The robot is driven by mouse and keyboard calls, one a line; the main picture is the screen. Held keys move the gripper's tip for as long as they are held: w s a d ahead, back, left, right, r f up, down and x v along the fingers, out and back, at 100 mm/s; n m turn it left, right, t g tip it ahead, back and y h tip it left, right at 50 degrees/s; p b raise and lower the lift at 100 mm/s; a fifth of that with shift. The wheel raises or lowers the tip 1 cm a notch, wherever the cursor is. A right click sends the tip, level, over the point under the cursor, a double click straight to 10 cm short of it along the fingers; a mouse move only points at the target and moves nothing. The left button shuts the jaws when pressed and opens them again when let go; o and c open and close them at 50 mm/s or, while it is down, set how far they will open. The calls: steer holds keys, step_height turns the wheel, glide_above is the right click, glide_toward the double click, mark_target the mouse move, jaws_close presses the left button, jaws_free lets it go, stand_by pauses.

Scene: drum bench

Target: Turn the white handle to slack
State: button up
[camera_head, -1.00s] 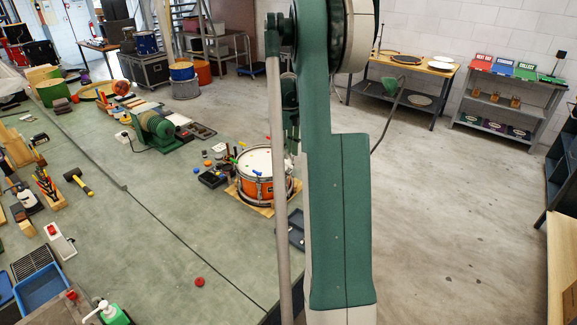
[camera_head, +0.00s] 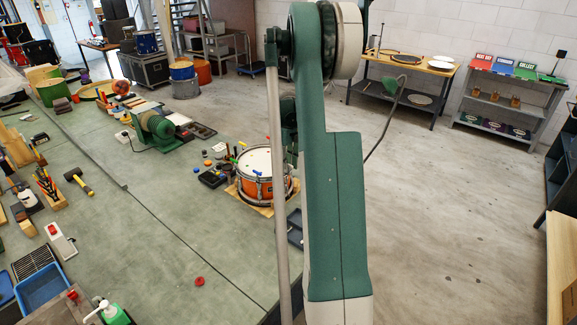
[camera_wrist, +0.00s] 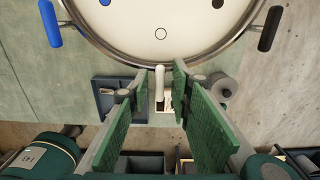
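The drum (camera_head: 262,178) has an orange shell and white head and stands on a wooden board on the bench. In the wrist view its rim and head (camera_wrist: 160,30) fill the top. The white handle (camera_wrist: 160,82) is a short upright bar just below the rim's near edge. My gripper (camera_wrist: 159,80) is open, with a green-padded finger on each side of the white handle and a narrow gap showing to each. I cannot tell whether either finger touches it. In the head view my arm hides the gripper and white handle.
A blue handle (camera_wrist: 50,23) and a black handle (camera_wrist: 270,28) sit at the rim's left and right. A dark tray (camera_wrist: 115,96) and a grey roll (camera_wrist: 223,86) flank the fingers. Small parts lie left of the drum; the bench front is mostly clear.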

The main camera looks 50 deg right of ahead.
steer(key=shift+f, duration=0.2)
jaws_close()
steer(key=shift+n+b, duration=0.3)
steer(key=shift+n, duration=0.1)
